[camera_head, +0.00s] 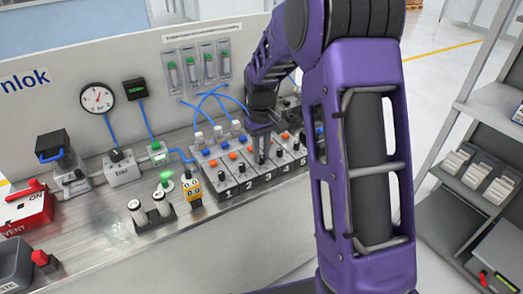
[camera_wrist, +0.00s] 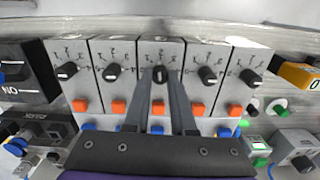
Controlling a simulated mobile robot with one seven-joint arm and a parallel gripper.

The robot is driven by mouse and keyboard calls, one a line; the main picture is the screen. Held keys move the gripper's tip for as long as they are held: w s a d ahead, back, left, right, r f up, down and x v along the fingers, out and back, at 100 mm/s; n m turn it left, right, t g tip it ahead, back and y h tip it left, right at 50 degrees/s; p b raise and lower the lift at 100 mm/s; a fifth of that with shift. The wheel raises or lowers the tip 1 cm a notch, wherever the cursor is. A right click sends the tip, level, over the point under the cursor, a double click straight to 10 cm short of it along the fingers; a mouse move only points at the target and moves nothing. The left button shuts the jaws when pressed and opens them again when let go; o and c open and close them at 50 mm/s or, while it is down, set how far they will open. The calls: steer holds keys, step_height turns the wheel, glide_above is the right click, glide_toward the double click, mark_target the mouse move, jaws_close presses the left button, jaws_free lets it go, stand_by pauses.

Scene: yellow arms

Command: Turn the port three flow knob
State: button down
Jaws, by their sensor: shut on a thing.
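The port three flow knob (camera_wrist: 160,75) is a black dial on the middle module of a row of grey port modules, in the wrist view. My gripper (camera_wrist: 161,74) is shut on this knob, with one finger on each side of it. In the head view my gripper (camera_head: 262,158) reaches down onto the row of numbered modules (camera_head: 228,196), and the knob is hidden behind it. An orange button (camera_wrist: 157,106) sits by the knob, partly between the fingers.
Similar black knobs stand close on both sides, such as one (camera_wrist: 113,72) at left and one (camera_wrist: 208,75) at right. Blue tubes (camera_head: 212,92) arch behind the modules. A gauge (camera_head: 97,99) and red switch box (camera_head: 25,208) are at left; a shelf rack (camera_head: 480,150) is at right.

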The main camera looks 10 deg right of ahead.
mark_target(261, 157)
steer(key=n+p, duration=0.1)
steer(key=n, duration=0.2)
steer(key=shift+n, duration=0.3)
steer(key=shift+n+p, duration=0.5)
steer(key=shift+n, duration=1.3)
steer(key=c, duration=0.8)
jaws_free()
steer(key=shift+o, duration=0.2)
step_height(261, 157, up, 18)
steer(key=p, duration=0.1)
steer(key=shift+f+p, duration=0.25)
steer(key=shift+p, duration=0.05)
